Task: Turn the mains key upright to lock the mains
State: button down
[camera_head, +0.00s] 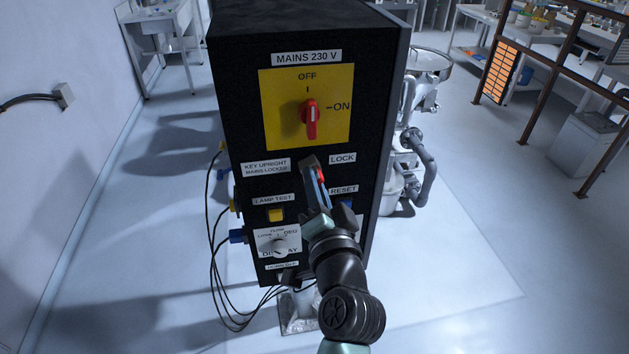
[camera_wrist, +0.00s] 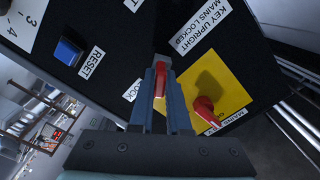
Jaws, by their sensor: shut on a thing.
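The red mains key (camera_head: 321,175) sits on the black panel between the labels "KEY UPRIGHT MAINS LOCKED" and "LOCK". It also shows as a red piece between the fingers in the wrist view (camera_wrist: 160,82). My gripper (camera_head: 313,168) is shut on the key, its fingers covering much of it; in the wrist view the blue-grey fingers (camera_wrist: 160,88) flank it closely. I cannot tell the key's exact angle. Above it, the red mains switch (camera_head: 310,119) on its yellow plate (camera_head: 336,88) stands upright, in line with the OFF mark; it also shows in the wrist view (camera_wrist: 203,108).
Below the key are the yellow lamp test button (camera_head: 275,215), the blue reset button (camera_wrist: 68,51) and the display knob (camera_head: 279,247). Cables (camera_head: 211,280) hang at the cabinet's left. Metal pipes (camera_head: 420,155) stand at its right.

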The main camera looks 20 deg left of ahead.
jog(key=shift+f+n+b, duration=0.1)
jog(key=shift+n+b, duration=0.3)
jog(key=shift+b, duration=0.05)
jog(key=shift+n+b, duration=1.45)
jog(key=shift+n, duration=0.35)
jog(key=shift+b, duration=0.4)
